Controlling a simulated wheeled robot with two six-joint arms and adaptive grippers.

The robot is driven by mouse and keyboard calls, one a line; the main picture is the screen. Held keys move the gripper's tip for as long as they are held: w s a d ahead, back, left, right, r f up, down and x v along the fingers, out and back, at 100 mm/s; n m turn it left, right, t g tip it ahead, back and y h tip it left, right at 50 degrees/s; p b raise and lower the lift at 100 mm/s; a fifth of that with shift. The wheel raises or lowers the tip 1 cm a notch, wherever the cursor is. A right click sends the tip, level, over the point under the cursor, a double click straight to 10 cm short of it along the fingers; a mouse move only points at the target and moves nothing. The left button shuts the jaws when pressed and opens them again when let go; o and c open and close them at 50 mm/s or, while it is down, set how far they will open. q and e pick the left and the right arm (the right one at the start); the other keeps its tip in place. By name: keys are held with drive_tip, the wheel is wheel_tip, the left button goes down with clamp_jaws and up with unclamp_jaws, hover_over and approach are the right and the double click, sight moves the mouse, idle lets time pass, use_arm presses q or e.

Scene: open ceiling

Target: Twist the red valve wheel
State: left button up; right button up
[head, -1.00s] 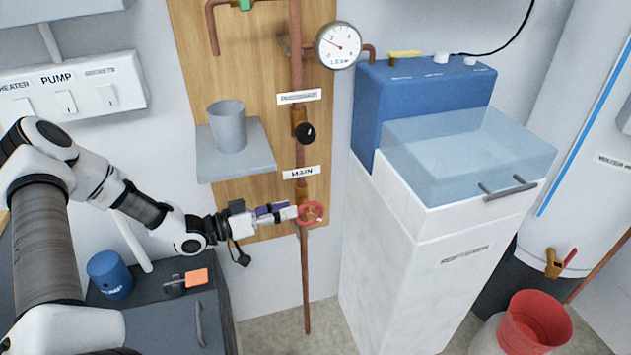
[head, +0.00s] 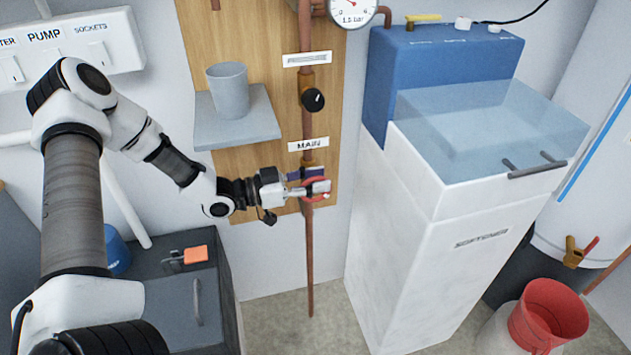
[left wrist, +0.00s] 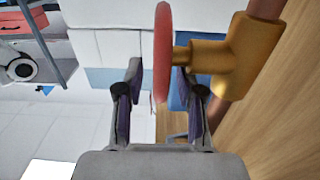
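The red valve wheel (head: 311,198) is on the copper pipe under the MAIN label in the head view, partly hidden by my left gripper (head: 316,183). In the left wrist view the wheel (left wrist: 163,50) is edge-on, its stem running right into a brass valve body (left wrist: 222,62). My left gripper's fingers (left wrist: 157,78) are apart, one on each side of the wheel's rim. A gap shows between the left finger and the rim; the right finger looks closer to it, and I cannot tell whether it touches. My right gripper is not in view.
The white softener cabinet (head: 400,240) stands to the right. A dark cabinet (head: 168,300) is below left. Open floor shows under the pipe.

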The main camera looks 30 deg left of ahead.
use_arm(q)
clamp_jaws()
idle(1.2)
unclamp_jaws()
